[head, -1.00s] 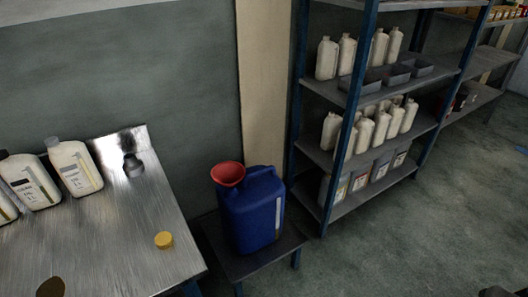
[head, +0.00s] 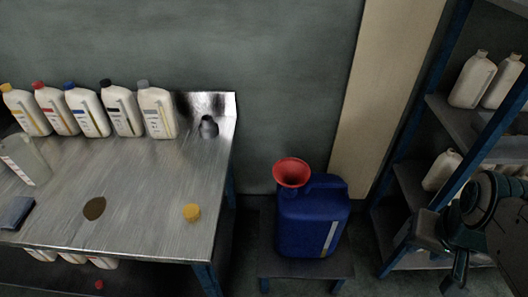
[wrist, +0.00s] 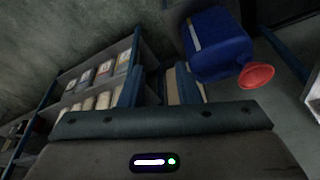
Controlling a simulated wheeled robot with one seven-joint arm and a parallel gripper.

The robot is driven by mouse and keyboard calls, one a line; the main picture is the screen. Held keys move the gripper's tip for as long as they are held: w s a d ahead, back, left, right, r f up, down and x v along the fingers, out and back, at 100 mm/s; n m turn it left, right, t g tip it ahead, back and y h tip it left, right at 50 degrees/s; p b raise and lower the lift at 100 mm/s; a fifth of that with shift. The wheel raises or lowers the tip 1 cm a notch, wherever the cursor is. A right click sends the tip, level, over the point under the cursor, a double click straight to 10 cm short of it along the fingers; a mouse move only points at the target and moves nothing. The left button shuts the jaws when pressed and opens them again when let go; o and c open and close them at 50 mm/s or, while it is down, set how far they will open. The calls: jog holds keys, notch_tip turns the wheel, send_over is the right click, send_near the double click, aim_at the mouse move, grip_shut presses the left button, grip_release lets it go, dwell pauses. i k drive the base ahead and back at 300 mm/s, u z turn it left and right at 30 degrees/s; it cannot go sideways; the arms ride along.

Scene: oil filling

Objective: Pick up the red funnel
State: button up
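The red funnel (head: 292,173) sits in the top opening of the blue jerrycan (head: 312,225), its wide mouth facing up. The jerrycan stands on a small dark stand (head: 300,268) between the metal table and the shelf. In the wrist view the funnel (wrist: 256,75) and the jerrycan (wrist: 217,45) show at the upper right, beyond my fingers and to their right. My gripper (wrist: 160,75) is open, with nothing between its fingers. In the head view my gripper (head: 440,255) is at the lower right, to the right of the funnel and apart from it.
A shelf rack (head: 405,185) with white bottles stands at the right, behind my arm. A beige pillar (head: 385,90) rises behind the jerrycan.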

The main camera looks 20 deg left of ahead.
aim_at(290, 173)
jog(key=u, duration=0.75)
jog(key=i, duration=0.8)
jog(key=u, duration=0.6)
